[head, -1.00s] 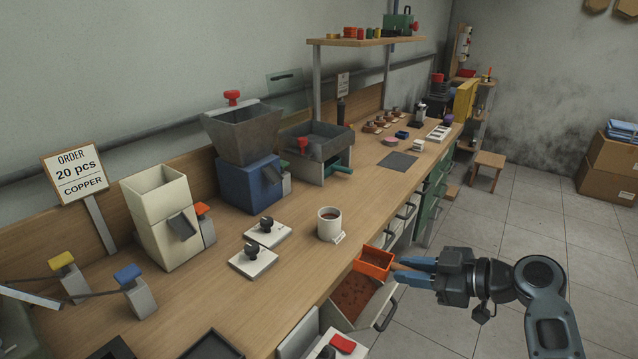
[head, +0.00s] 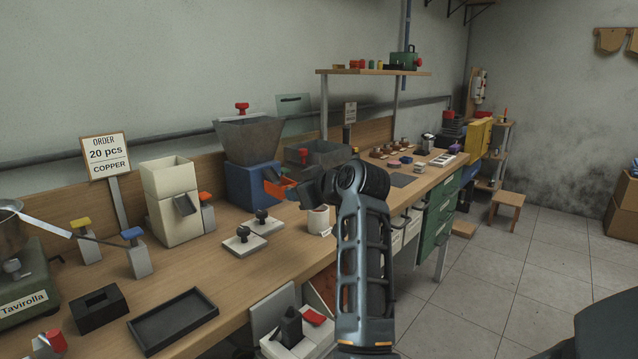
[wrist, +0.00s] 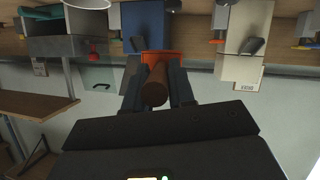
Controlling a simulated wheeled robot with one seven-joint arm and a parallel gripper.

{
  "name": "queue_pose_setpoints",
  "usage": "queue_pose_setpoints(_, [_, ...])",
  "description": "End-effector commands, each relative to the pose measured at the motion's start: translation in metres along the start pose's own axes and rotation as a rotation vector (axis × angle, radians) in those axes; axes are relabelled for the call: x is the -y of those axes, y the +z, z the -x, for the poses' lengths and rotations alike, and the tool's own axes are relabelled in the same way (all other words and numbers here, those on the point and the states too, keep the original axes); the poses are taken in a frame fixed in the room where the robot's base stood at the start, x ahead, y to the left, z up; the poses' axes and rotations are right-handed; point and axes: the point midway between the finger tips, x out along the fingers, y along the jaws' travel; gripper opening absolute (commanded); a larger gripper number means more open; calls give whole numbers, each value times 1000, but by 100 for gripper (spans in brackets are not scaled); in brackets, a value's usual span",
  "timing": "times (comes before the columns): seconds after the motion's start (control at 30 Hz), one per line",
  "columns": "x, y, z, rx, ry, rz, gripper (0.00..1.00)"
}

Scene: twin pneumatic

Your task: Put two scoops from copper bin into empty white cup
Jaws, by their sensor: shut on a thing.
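My gripper (head: 300,190) is shut on the handle of an orange scoop (head: 278,187), held raised above the bench in front of the blue machine. In the wrist view the orange scoop (wrist: 160,57) and its brown handle sit between the two fingers (wrist: 156,88); its contents cannot be seen. The white cup (head: 318,220) stands on the bench below my gripper, partly covered by my arm, and its inside is hidden. The open copper bin drawer (head: 318,290) shows only partly at the front of the bench, behind my arm.
The blue machine with a grey hopper (head: 250,140) and a cream dispenser (head: 172,185) stand along the back. Two white plates with black knobs (head: 243,240) lie left of the cup. A black tray (head: 173,318) is at the front left. An order sign (head: 105,158) reads 20 pcs copper.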

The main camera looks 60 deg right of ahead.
Motion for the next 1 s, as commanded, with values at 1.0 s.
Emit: queue_pose_setpoints(1.0, [-57,-51,43,219,564,-258,0])
